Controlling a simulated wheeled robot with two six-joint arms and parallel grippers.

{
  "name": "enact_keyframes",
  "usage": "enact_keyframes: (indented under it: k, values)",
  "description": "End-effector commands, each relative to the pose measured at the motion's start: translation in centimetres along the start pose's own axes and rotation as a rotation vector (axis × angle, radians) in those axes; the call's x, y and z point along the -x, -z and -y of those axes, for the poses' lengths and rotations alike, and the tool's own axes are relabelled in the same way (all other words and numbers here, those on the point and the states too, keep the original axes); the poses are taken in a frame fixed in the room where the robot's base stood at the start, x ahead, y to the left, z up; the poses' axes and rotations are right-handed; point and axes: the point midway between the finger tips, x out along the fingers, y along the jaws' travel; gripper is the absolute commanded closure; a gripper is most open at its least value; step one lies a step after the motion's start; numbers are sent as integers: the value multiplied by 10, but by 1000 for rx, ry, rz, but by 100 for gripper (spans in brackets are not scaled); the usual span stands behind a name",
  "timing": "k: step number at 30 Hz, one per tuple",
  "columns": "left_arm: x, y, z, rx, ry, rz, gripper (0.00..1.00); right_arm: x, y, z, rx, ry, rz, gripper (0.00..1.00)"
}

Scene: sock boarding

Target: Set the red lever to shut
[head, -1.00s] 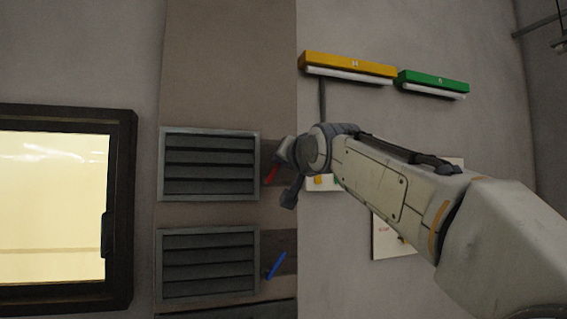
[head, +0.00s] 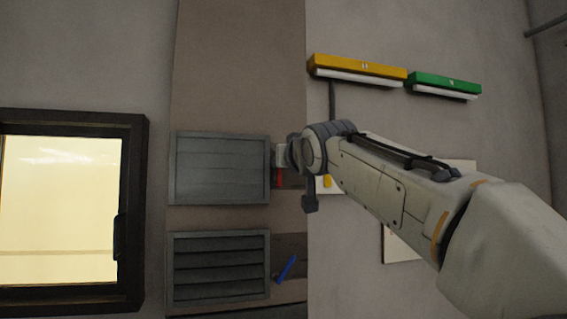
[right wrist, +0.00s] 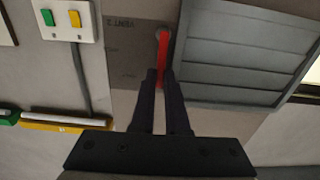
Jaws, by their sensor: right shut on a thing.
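My left gripper is out of view.
A lower vent (head: 220,268) has open slats and a tilted blue lever (head: 286,268) beside it. A yellow lamp bar (head: 358,68) and a green lamp bar (head: 445,83) are on the wall. A lit window (head: 60,210) is at left.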

Motion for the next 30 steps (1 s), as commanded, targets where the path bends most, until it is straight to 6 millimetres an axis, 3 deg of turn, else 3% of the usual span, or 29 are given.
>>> enact_keyframes:
  k: [10,12,13,23,26,30]
  values:
    - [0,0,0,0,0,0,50,0,-1,0,7,-1,3,100]
    - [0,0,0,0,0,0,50,0,-1,0,6,-1,3,68]
    - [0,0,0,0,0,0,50,0,-1,0,6,-1,3,57]
    - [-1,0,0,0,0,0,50,1,-1,0,4,0,1,57]
    - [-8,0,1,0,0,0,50,9,-3,0,4,0,0,57]
    - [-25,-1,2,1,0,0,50,33,-5,0,3,0,-3,57]
